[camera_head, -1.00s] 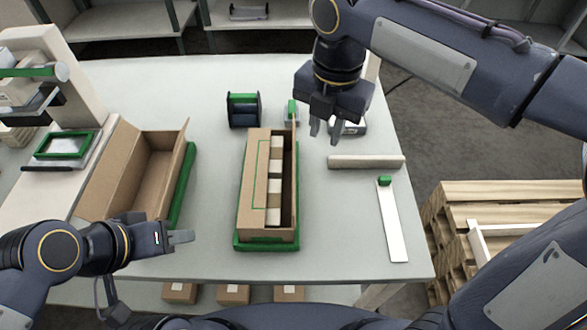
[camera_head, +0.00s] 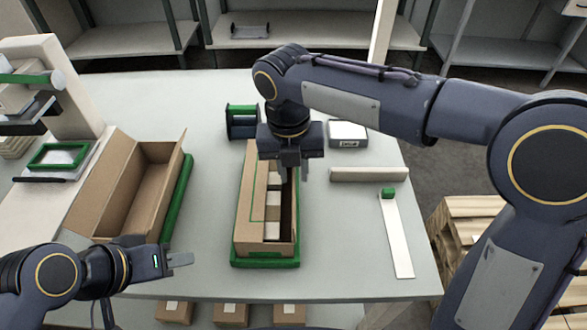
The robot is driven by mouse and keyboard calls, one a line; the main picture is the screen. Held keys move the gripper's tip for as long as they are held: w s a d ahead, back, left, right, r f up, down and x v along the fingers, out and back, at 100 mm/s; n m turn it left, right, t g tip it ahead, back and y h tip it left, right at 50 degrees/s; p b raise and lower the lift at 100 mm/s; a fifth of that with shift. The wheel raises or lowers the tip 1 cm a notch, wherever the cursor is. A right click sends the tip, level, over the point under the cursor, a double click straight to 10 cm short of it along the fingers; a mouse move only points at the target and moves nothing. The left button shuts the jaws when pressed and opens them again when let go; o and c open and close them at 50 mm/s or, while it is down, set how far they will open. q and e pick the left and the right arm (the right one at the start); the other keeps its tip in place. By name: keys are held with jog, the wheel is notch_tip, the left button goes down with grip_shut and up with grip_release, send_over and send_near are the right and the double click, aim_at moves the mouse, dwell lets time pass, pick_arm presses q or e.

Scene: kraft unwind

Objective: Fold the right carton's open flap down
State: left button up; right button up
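The right carton (camera_head: 250,215) stands in the middle of the table on a green-edged base (camera_head: 262,263). Its left flap lies flat over part of the top, and several pale items (camera_head: 273,198) show in the opening beside it. The right flap (camera_head: 296,225) appears as a thin upright edge along the right side. My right gripper (camera_head: 294,172) is over the far end of this carton, fingers down and a little apart, with nothing seen between them; contact with the flap cannot be told. My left gripper (camera_head: 182,260) is near the front edge by the left carton; its finger gap is not clear.
An open, empty left carton (camera_head: 150,185) sits to the left with a green edge strip. A green and black spool holder (camera_head: 241,122), a small scale-like box (camera_head: 348,133), a pale bar (camera_head: 368,174) and a white strip with a green block (camera_head: 396,235) lie around.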

grip_shut()
